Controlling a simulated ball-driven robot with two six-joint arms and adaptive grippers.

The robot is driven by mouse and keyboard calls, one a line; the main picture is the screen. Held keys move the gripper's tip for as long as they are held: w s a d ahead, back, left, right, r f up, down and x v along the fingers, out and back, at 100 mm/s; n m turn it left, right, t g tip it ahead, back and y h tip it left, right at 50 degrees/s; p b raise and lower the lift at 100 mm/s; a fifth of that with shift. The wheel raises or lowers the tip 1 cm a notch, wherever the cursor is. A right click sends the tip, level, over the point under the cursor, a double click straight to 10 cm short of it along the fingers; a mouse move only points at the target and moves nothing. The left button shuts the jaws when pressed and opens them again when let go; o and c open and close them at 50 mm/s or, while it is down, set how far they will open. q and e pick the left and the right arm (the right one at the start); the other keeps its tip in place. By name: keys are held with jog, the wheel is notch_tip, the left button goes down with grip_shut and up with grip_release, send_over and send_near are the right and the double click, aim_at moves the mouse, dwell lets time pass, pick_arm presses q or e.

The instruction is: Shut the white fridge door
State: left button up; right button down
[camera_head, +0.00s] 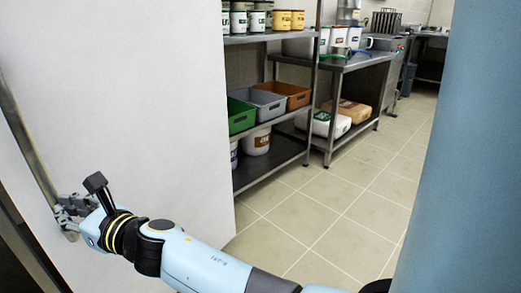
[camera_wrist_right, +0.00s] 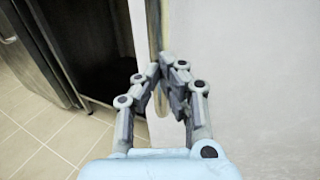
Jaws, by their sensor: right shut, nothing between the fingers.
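The white fridge door (camera_head: 120,90) fills the left of the head view, and its pale face is also at the right of the wrist view (camera_wrist_right: 250,70). Floor shows past its edge in the wrist view, so it stands swung open. A long metal handle (camera_head: 27,135) runs along its edge, also seen in the wrist view (camera_wrist_right: 154,25). My right gripper (camera_head: 66,215) is at the lower end of the handle, close to the door. My left gripper is not in view.
A metal shelf rack (camera_head: 270,160) with bins, tins and tubs stands behind the door. A steel table (camera_head: 345,62) stands beyond it. The tiled floor (camera_head: 350,205) is clear to the right. In the wrist view a steel cabinet (camera_wrist_right: 35,45) stands at the left.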

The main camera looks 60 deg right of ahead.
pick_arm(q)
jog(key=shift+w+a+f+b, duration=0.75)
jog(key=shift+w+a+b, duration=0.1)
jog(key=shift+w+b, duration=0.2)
pick_arm(e)
jog(key=w, duration=1.1)
jog(key=shift+d+r, duration=0.15)
jog(key=shift+s, duration=0.1)
